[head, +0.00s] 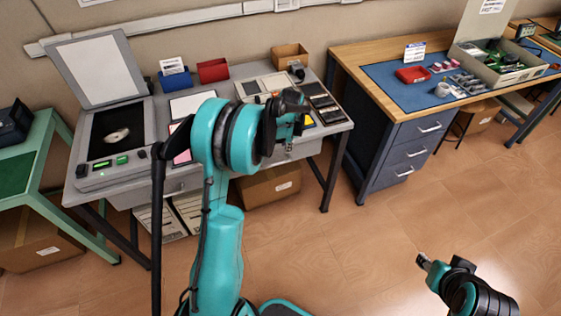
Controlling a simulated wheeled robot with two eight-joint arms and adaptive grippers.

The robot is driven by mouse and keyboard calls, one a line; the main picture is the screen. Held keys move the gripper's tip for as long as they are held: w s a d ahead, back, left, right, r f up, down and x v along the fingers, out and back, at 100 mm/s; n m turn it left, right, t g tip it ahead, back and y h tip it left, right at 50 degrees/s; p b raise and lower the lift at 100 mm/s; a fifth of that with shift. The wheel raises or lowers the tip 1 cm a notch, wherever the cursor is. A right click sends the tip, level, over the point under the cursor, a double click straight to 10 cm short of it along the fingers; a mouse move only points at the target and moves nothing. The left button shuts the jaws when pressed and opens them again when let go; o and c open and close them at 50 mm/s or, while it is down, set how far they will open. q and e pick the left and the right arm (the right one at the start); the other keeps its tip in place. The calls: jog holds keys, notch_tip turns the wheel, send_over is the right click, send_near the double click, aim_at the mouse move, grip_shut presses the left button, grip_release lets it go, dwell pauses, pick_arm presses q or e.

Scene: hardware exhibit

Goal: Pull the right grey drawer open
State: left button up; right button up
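The grey desk (338,128) has grey drawers under its top. The right grey drawer (308,148) shows only in part; my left arm covers much of its front, and its handle is not clear. It looks closed or nearly so. The left grey drawer (168,189) is shut. My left gripper (289,138) is small and dark in the head view, pointing down at the desk's front edge by the right drawer. I cannot tell whether it touches the drawer or how its fingers stand. My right gripper (424,262) is low at the right over the floor, away from the desk.
A scanner with a raised lid (95,70) and a red box (213,70) stand on the desk. A cardboard box (272,187) is underneath. A blue drawer cabinet (405,155) stands to the right. The floor in front is open.

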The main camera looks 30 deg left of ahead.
pick_arm(q)
jog(key=m, duration=0.1)
send_near(280, 163)
jog(key=shift+g, duration=0.3)
jog(key=f+b, duration=0.1)
jog(key=f, duration=0.1)
jog(key=w+a+f+b, duration=0.1)
jog(key=f, duration=0.4)
jog(key=shift+w+a+f+b, duration=0.15)
jog(key=shift+w+f+b, duration=0.1)
jog(key=shift+w+b, duration=0.15)
jog(key=shift+c, duration=0.3)
grip_shut()
